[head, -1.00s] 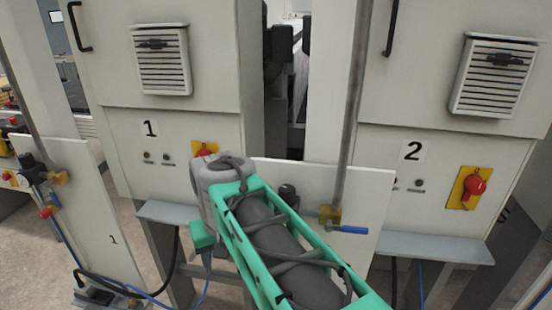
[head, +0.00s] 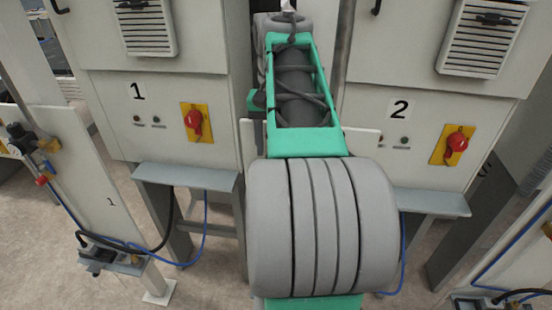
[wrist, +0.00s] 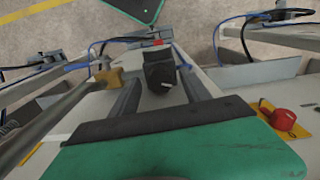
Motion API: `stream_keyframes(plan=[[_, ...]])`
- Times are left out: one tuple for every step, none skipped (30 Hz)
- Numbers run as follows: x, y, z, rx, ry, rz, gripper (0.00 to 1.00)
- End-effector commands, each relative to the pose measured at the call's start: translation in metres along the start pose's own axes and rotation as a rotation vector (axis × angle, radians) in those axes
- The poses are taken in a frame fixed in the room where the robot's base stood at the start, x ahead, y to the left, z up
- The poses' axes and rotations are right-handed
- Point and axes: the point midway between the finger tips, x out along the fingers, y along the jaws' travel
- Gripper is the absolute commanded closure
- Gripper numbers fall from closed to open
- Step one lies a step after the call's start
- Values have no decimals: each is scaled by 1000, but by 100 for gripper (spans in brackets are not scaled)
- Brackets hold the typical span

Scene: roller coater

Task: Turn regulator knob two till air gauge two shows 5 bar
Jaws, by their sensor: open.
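In the wrist view, my gripper (wrist: 160,84) reaches over the top of a panel with its two dark fingers apart. A black regulator knob (wrist: 160,72) with a small white mark shows between the fingertips, with a finger on each side. I cannot tell whether either finger touches it. A brass fitting (wrist: 110,78) sits to the left of the knob. No air gauge dial can be read in either view. In the head view, my arm hides the knob and most of the panel below machine two, marked "2" (head: 399,109).
A red rotary switch on a yellow plate (head: 454,144) is on machine two; it also shows in the wrist view (wrist: 283,118). A grey pipe (wrist: 45,122) runs beside the gripper on the left. Another regulator unit (head: 22,138) stands at the far left.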

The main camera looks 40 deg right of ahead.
Motion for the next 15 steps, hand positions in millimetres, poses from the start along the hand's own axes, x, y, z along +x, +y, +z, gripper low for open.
stream_keyframes(plan=[[8,0,0,0,3,0,45],[9,0,0,0,3,0,45],[10,0,0,0,3,0,45],[10,0,0,0,2,0,45],[10,0,0,0,2,0,45],[9,0,0,0,2,0,45],[9,0,0,0,2,0,45],[9,0,0,-1,2,0,45],[8,0,0,-1,2,0,45],[8,0,0,-1,2,0,45],[8,0,0,-1,2,0,45],[8,0,0,-1,2,0,49],[8,0,0,-1,2,0,51],[8,0,0,-1,1,0,54],[8,0,0,-1,1,0,57]])
